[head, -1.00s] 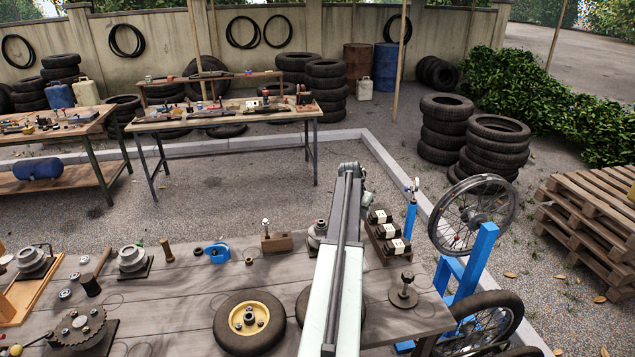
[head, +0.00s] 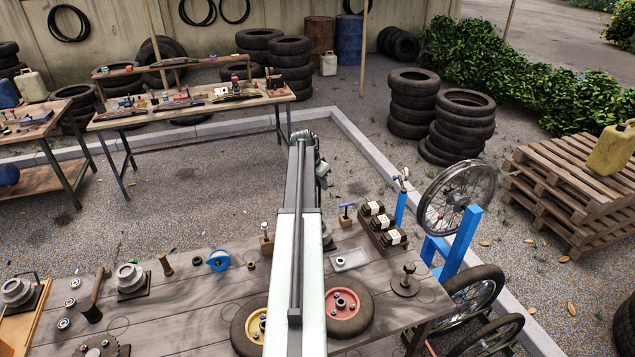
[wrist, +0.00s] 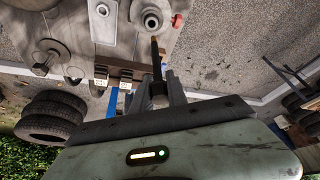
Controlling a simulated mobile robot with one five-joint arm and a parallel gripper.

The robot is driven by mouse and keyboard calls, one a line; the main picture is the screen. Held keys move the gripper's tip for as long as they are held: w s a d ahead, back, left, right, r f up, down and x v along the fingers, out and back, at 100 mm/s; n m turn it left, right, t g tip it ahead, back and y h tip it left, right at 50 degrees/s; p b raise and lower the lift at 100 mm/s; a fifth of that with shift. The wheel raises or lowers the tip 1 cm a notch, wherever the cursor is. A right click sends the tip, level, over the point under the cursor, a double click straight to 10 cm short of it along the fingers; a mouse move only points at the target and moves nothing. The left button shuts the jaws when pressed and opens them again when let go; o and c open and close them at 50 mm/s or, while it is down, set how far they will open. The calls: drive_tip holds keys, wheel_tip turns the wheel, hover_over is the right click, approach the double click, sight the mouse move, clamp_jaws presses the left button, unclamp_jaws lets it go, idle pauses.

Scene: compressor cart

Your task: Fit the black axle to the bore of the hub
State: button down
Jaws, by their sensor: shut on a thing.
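The black axle (wrist: 156,62) is a thin dark rod in the wrist view, held by my gripper (wrist: 162,92). My gripper is shut on its thicker dark end, and the free tip points up the picture. The hub (wrist: 151,20) is a grey round part with a dark bore, at the top of the wrist view. The axle's tip appears close to the hub's near edge; I cannot tell whether they touch. The axle is not seen inside the bore. In the head view my arm hides the hub almost fully, and the axle cannot be made out.
Black blocks with white labels (head: 382,225), a grey tray (head: 350,260) and a post on a round base (head: 405,281) stand right of my arm. Wheels with yellow (head: 252,326) and red (head: 345,311) centres lie near it. A blue stand (head: 458,250) is beyond the table's right edge.

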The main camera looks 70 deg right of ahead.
drive_tip(key=shift+a+f+b, duration=0.1)
drive_tip(key=shift+f+b, duration=2.55)
drive_tip(key=shift+s+f+b, duration=0.1)
drive_tip(key=shift+f+b, duration=0.2)
drive_tip(key=shift+f+b, duration=4.6)
drive_tip(key=c, duration=0.8)
unclamp_jaws()
drive_tip(key=shift+c, duration=0.2)
drive_tip(key=shift+r, duration=0.1)
drive_tip(key=p+v, duration=0.6)
drive_tip(key=v, duration=0.1)
drive_tip(key=shift+p, duration=0.3)
